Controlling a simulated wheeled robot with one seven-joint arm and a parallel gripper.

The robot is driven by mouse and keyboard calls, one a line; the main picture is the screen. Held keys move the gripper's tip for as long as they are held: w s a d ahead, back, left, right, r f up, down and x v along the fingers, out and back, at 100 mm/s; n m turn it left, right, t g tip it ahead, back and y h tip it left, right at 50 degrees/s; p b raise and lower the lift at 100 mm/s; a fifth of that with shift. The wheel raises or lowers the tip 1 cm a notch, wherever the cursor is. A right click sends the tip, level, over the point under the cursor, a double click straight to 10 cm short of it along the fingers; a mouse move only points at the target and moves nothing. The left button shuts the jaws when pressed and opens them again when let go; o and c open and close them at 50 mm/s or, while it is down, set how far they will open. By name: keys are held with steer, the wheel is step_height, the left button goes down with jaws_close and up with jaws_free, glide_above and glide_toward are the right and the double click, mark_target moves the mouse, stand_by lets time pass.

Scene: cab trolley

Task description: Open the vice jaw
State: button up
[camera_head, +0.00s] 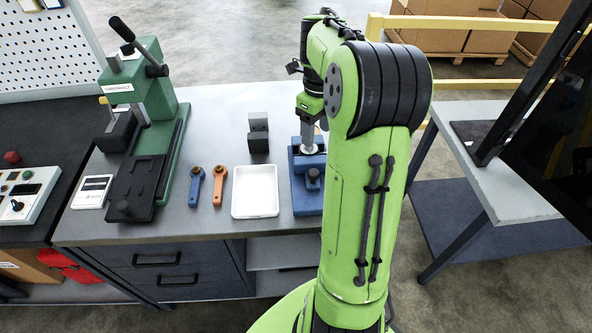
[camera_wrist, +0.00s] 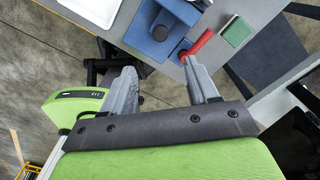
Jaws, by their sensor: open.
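The blue vice (camera_head: 305,190) stands on the grey bench just left of my green arm, which hides its right side. In the wrist view the blue vice (camera_wrist: 145,45) shows at the top with a dark round knob on it. A red handle (camera_wrist: 199,46) lies beside its lower right; I cannot tell whether it joins the vice. My gripper (camera_wrist: 160,78) is open, with two grey fingers apart and nothing between them. The right fingertip is close to the red handle in the picture; contact cannot be told. In the head view my gripper (camera_head: 308,143) is over the vice's back part, mostly hidden.
A white tray (camera_head: 255,210), a dark block (camera_head: 258,133) and blue (camera_head: 196,186) and orange (camera_head: 219,186) handled tools lie left of the vice. A green press (camera_head: 152,110) stands further left. A green block (camera_wrist: 236,32) lies right of the red handle.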

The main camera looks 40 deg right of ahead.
mark_target(314, 172)
step_height(314, 172, down, 15)
steer(key=shift+r+b, duration=0.1)
steer(key=shift+b, duration=1.05)
jaws_close()
